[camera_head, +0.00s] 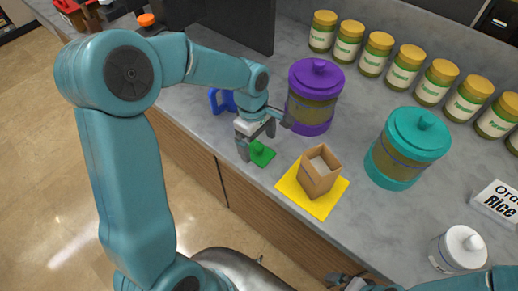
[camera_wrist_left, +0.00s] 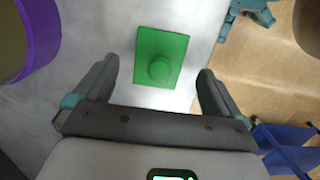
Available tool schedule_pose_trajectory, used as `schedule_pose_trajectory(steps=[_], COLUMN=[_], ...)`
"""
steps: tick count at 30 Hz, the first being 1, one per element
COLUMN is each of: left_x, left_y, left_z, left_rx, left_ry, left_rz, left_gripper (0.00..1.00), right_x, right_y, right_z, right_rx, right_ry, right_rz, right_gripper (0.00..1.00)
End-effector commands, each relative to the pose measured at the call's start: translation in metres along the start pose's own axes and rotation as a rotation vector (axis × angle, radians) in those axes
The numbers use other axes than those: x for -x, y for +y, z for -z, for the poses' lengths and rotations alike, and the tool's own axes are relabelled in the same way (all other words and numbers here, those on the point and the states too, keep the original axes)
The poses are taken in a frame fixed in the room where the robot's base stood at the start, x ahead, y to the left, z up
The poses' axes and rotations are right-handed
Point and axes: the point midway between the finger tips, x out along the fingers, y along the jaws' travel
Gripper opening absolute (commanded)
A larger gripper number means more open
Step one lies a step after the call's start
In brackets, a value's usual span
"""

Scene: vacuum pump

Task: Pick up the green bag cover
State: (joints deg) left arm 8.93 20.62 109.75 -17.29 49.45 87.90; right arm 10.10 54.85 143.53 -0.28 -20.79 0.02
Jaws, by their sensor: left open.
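The green bag cover (camera_head: 262,154) is a flat green square with a round knob, lying on the grey counter near its front edge. In the left wrist view the cover (camera_wrist_left: 172,42) lies between and just ahead of my left fingers, with the knob facing the camera. My left gripper (camera_head: 257,141) is open and just above the cover. Its fingers stand apart on either side, and I see no contact with the cover. Part of my right gripper (camera_head: 352,282) shows at the bottom edge of the head view, and its fingers are not clear.
An open brown box (camera_head: 319,184) stands on a yellow mat (camera_head: 318,207) right of the cover. A teal-lidded jar (camera_head: 405,135), white jar (camera_head: 458,249) and several yellow-lidded jars (camera_head: 404,70) stand farther right.

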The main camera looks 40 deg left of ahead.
Motion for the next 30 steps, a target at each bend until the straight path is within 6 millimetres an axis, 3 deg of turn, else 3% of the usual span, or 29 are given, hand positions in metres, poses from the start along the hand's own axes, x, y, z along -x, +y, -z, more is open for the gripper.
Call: schedule_pose_trajectory(steps=[5, 12, 14, 18, 30], left_x=[-0.021, -0.024, -0.024, -0.024, -0.021], left_y=[0.001, 0.002, 0.002, 0.002, 0.002], left_z=[0.0, 0.001, 0.001, 0.001, 0.0], left_rx=[0.002, 0.001, 0.001, 0.001, 0.001], left_ry=[0.0, 0.0, 0.0, 0.001, 0.001], left_rz=[0.002, -0.001, -0.001, -0.001, -0.001], left_gripper=[0.98, 0.98, 0.82, 0.39, 0.39], right_x=[0.004, 0.003, 0.003, 0.003, 0.003], right_y=[-0.001, -0.001, -0.001, -0.001, -0.001], right_z=[0.0, 0.0, 0.0, 0.0, 0.0], right_rx=[0.0, 0.0, 0.0, 0.0, 0.0], right_ry=[0.0, 0.0, 0.0, 0.0, 0.0], right_rz=[0.0, 0.0, 0.0, 0.0, 0.0], right_gripper=[1.0, 1.0, 1.0, 1.0, 1.0])
